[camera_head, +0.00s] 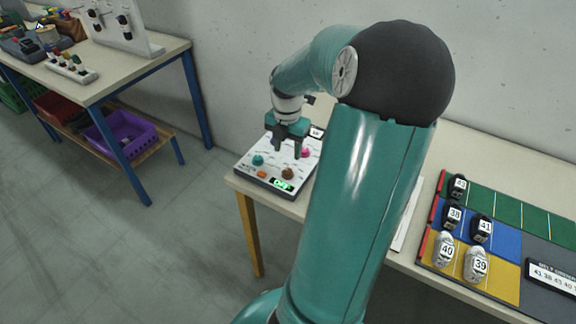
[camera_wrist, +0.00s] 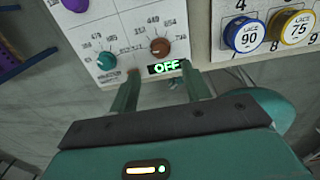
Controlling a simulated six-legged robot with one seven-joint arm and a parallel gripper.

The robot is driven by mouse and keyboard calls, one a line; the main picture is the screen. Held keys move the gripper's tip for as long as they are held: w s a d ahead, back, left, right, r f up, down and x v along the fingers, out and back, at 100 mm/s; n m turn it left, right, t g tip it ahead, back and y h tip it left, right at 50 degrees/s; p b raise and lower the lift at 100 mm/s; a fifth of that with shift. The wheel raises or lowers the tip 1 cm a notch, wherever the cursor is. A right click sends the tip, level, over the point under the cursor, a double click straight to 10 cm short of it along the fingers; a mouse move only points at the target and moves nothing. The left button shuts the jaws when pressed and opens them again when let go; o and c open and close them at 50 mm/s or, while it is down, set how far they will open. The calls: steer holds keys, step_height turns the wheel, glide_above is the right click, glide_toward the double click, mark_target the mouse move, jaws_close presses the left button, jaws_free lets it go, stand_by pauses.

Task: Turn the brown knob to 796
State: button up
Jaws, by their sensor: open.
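The brown knob (camera_wrist: 160,47) sits on a pale control panel (camera_wrist: 130,25), with small printed numbers around it that are too small to read surely. It also shows in the head view (camera_head: 288,173), near the panel's front edge. A lit green display (camera_wrist: 167,68) beside it reads OFF. A teal knob (camera_wrist: 106,61) is to its left in the wrist view. My gripper (camera_wrist: 160,72) is open and empty. In the wrist view its fingers are apart, with the brown knob just beyond the gap between their tips. In the head view my gripper (camera_head: 288,148) hangs over the panel.
A pink knob (camera_head: 305,152) and an orange button (camera_head: 262,174) share the panel. A board with numbered shoes (camera_head: 475,265) lies to the right on the table. Lace tins (camera_wrist: 245,36) sit beside the panel in the wrist view. Another table (camera_head: 100,75) stands left, across open floor.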

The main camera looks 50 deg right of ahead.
mark_target(287, 170)
step_height(287, 170, down, 8)
steer(key=shift+r, duration=0.2)
steer(key=c, duration=1)
